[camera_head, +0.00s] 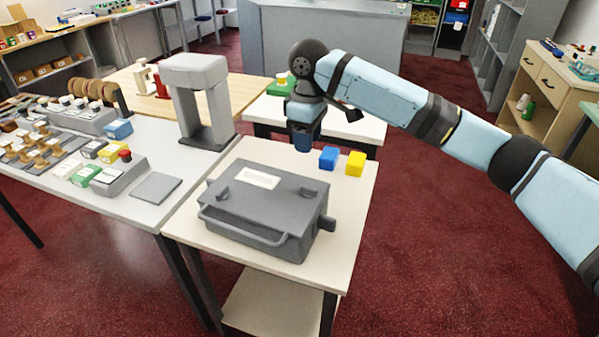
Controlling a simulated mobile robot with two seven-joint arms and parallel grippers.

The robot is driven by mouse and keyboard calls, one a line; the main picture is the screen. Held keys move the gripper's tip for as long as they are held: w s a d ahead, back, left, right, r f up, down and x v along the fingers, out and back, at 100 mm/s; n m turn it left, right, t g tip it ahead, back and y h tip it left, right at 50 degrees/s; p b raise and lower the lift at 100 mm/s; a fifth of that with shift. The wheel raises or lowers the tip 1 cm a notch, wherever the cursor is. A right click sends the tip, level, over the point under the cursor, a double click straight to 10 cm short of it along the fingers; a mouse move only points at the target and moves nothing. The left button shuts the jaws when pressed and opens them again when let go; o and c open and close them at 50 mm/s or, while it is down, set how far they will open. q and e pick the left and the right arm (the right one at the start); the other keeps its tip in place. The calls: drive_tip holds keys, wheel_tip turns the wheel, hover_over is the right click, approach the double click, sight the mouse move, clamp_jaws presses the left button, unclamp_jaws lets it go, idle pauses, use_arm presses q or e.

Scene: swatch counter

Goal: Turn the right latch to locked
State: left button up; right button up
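A grey case (258,205) with a front bar handle (240,230) and a white label (257,178) lies on a cream-topped stand. Two small dark latches show on its top, the left latch (224,192) and the right latch (279,212). They are too small for me to tell how each is turned. My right gripper (303,143) points down beyond the case's far right corner, above the stand's far side and apart from the latches. Its fingertips are too dark and small to tell open from shut. My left gripper is not in view.
A blue block (329,158) and a yellow block (356,163) are near the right gripper. A grey press-like frame (200,100) stands behind the case. The left counter (165,215) holds several small items. Red floor (440,240) is clear at the right.

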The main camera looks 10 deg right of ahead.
sight(308, 187)
drive_tip(key=f, duration=0.4)
drive_tip(key=f+b, duration=0.1)
drive_tip(key=f, duration=0.7)
drive_tip(key=shift+s, duration=0.4)
drive_tip(key=shift+f, duration=0.4)
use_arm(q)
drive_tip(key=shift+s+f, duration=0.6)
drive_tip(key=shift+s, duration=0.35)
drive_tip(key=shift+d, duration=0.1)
use_arm(e)
clamp_jaws()
